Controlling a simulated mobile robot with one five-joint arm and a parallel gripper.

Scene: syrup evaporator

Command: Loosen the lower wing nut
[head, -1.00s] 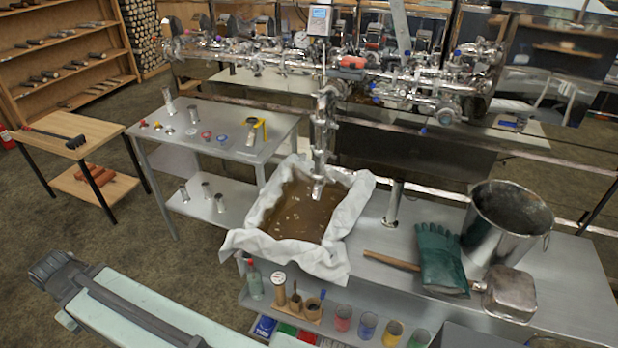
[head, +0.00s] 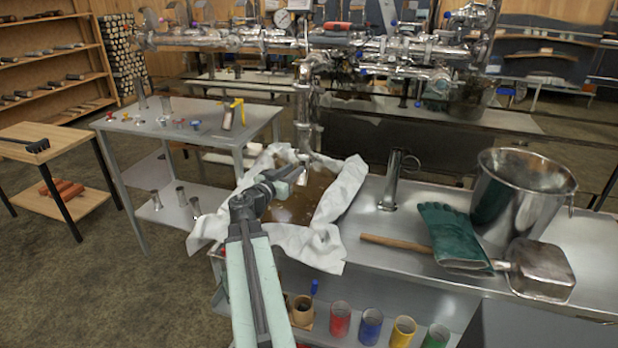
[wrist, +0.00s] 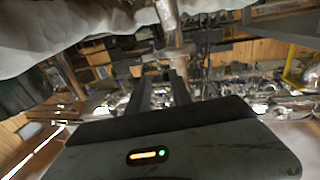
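I cannot make out the lower wing nut in either view; it may be hidden or too small. A shiny vertical drain pipe (head: 304,105) hangs from the evaporator's pipework, its spout over the cloth-lined pan (head: 338,218). My gripper (head: 288,178) is over the pan's left part, close to the spout in the picture; I cannot tell whether they touch. In the wrist view my gripper's two dark fingers (wrist: 164,82) stand apart with nothing seen between them. A metal pipe (wrist: 170,22) shows just beyond the fingertips.
The white cloth lies just below my gripper. To the right on the metal bench are a standing pipe (head: 393,180), green gloves (head: 448,235), a steel bucket (head: 512,195) and a metal scoop (head: 540,270). A side table (head: 185,130) with small parts stands left.

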